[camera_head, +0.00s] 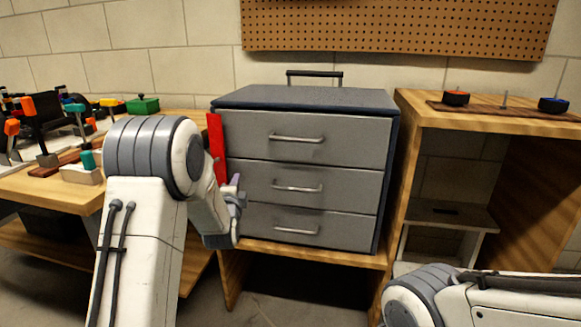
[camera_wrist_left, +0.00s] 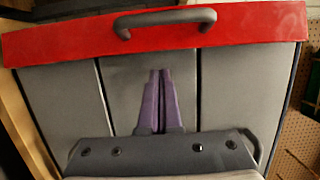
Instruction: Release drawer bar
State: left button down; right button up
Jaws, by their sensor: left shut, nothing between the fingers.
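The red drawer bar (camera_head: 216,148) stands upright along the left edge of the grey drawer cabinet (camera_head: 318,96). In the left wrist view the bar (camera_wrist_left: 250,26) runs across the top of the picture, with a dark handle (camera_wrist_left: 165,18) on it. Three drawers with metal handles show to the right of the bar in the head view. My left gripper (camera_head: 237,184) is in front of the cabinet's left side, just right of the bar. Its purple fingers (camera_wrist_left: 159,78) are shut and empty, apart from the bar's handle. My arm hides the bar's lower end. My right gripper is out of view.
A wooden bench (camera_head: 60,190) with tools and a green box (camera_head: 143,104) is at the left. A wooden shelf unit (camera_head: 420,112) with a red and a blue round item stands at the right. A pegboard (camera_head: 400,28) hangs behind.

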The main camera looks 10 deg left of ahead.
pick_arm(q)
jog(key=p+v, duration=0.2)
jog(key=v, duration=0.8)
jog(key=s+d+r+n+g+h+p, duration=0.2)
jog(key=d+r+g+h+p, duration=0.3)
jog(key=d+r+p, duration=0.5)
jog(key=s+d+p, duration=0.1)
jog(key=d+p, duration=0.3)
jog(key=shift+d+r+n+p, duration=0.25)
jog(key=shift+r+n+p, duration=0.05)
jog(key=shift+r, duration=0.1)
jog(key=shift+s, duration=0.1)
